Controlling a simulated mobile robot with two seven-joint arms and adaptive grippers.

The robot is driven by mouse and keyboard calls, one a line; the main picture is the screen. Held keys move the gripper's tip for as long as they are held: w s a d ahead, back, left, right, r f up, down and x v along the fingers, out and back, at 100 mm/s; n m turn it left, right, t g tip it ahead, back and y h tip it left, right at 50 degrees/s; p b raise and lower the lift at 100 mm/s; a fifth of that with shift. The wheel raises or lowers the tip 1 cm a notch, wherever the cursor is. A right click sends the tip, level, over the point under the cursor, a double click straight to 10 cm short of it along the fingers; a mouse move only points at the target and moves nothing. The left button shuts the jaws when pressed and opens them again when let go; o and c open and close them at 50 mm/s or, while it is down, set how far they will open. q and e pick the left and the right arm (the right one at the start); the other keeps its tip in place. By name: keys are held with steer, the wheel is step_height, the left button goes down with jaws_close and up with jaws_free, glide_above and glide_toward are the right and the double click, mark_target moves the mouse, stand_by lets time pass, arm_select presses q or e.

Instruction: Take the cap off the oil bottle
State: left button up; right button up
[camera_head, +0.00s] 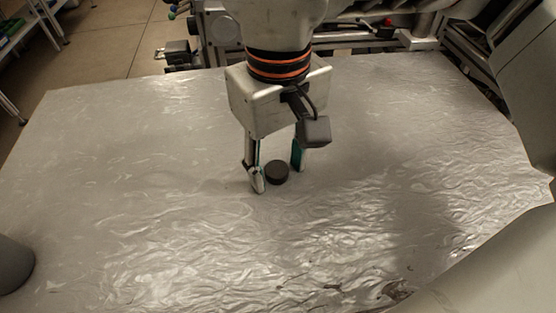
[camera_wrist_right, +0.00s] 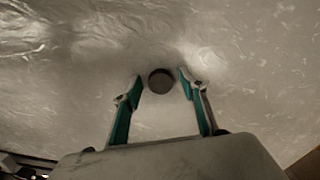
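A short, dark round cap (camera_head: 277,173) shows on the silvery table, just at the fingertips of my right gripper (camera_head: 277,178). In the right wrist view the dark cap (camera_wrist_right: 160,81) appears as a round disc between and slightly beyond the tips of my right gripper (camera_wrist_right: 160,80). A gap shows on both sides of it, so the teal-padded fingers look open and not touching it. I see no bottle body under or beside the cap. My left gripper is not in view.
The wrinkled silvery table top (camera_head: 150,180) is clear around the gripper on all sides. A dark grey rounded thing (camera_head: 14,265) shows at the left edge; I cannot tell what it is. Machinery (camera_head: 375,38) stands behind the table's far edge.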

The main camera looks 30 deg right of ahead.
mark_target(278, 170)
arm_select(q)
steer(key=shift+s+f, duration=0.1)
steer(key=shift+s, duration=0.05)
arm_select(e)
steer(key=shift+r, duration=0.1)
step_height(278, 170, up, 6)
steer(key=shift+p, duration=0.85)
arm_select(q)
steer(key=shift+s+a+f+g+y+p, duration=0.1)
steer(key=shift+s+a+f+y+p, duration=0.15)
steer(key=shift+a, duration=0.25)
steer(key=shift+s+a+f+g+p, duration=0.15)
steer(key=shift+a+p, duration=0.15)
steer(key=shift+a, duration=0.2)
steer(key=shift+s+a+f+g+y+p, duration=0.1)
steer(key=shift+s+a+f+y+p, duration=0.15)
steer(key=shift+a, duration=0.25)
arm_select(e)
step_height(278, 170, up, 6)
